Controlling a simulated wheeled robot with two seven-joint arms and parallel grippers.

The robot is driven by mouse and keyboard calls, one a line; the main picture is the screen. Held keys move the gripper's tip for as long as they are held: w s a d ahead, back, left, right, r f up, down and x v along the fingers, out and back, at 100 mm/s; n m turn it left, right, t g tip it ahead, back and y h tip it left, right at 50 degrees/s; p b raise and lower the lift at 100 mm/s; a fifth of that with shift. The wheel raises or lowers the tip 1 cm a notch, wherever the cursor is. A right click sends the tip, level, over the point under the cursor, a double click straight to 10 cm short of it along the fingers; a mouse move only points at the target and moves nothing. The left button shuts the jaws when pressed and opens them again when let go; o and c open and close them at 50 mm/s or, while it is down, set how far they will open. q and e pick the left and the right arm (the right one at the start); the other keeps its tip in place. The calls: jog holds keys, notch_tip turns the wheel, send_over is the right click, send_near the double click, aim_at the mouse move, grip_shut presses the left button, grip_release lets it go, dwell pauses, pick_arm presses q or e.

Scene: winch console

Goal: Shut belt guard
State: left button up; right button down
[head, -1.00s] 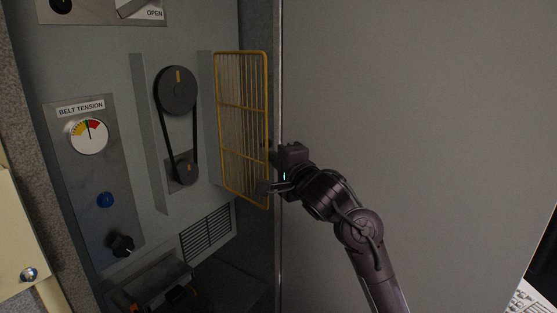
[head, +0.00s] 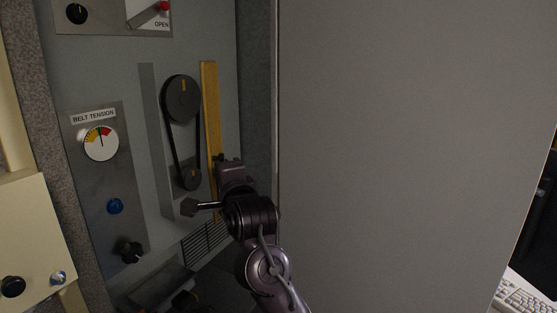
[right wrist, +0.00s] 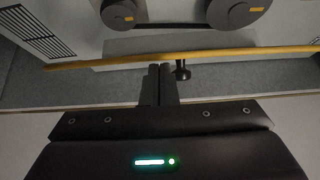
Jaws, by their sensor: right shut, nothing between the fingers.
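My right gripper (head: 192,207) is shut and empty at the guard's lower part. In the right wrist view its closed fingertips (right wrist: 159,68) are at the bar beside the knob; contact is unclear. My left gripper is not in view.
Left of the pulleys are the belt tension gauge (head: 101,143), a blue button (head: 115,206) and a black knob (head: 130,252). A red-tipped lever (head: 160,8) is at the top. A vent (head: 203,238) lies below. A large grey panel (head: 400,140) fills the right.

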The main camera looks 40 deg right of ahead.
jog(key=w+a+p, duration=0.2)
jog(key=w+a, duration=0.4)
jog(key=a, duration=0.1)
jog(key=shift+w+a, duration=0.2)
jog(key=shift+a, duration=0.15)
dwell(0.4)
